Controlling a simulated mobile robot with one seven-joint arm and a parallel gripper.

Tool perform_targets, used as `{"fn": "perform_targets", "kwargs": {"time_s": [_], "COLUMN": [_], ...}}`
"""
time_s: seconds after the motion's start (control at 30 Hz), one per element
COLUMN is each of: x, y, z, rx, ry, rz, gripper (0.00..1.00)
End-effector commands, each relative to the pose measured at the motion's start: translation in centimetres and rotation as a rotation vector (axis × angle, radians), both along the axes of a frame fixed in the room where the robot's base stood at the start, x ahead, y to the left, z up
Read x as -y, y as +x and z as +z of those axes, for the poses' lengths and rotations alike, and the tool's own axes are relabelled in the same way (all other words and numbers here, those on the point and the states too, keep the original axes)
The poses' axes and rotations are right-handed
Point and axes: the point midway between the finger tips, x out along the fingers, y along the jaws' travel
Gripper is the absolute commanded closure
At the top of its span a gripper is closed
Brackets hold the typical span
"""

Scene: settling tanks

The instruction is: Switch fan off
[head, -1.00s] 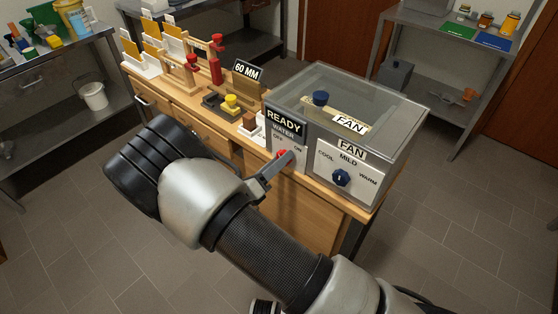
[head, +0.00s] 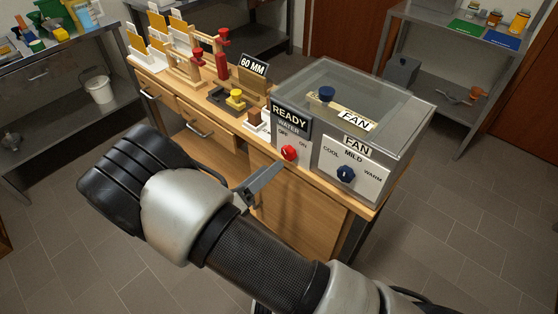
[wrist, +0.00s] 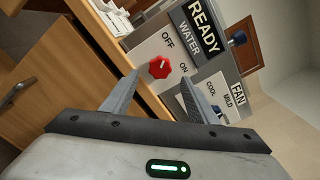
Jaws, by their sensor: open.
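The fan panel (head: 355,172) is on the right front of a grey case with a clear top. Its dark blue knob (head: 346,173) sits under FAN, amid COOL, MILD and WARM; I cannot tell its exact setting. A second blue knob (head: 327,93) stands by a strip (head: 355,120) also labelled FAN, at the clear top. My gripper (head: 268,178) is open and empty, in front of and apart from the case. In the wrist view, the red water knob (wrist: 159,67) shows between and beyond the fingers; the right finger partly hides the lower blue knob (wrist: 216,111).
The red knob is under a READY WATER sign (head: 289,118), with OFF and ON marks. A wooden bench (head: 300,205) carries the case, a 60 MM sign (head: 254,66), a yellow knob (head: 236,96) and red-topped stands. Floor at right (head: 440,220) is clear.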

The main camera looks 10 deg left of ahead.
Motion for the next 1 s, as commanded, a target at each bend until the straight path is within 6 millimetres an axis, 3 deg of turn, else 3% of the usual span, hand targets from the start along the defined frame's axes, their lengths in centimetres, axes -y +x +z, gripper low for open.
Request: {"fn": "perform_targets", "kwargs": {"time_s": [0.2,0.43,1.0], "x": [-2.8,-4.7,-5.1], "y": [-4.7,-7.9,-8.8], "z": [0.0,0.0,0.0], "rx": [0.001,0.000,-0.001], "ry": [0.002,0.001,0.000], "rz": [0.003,0.001,-0.001], "gripper": [0.46,0.46,0.46]}}
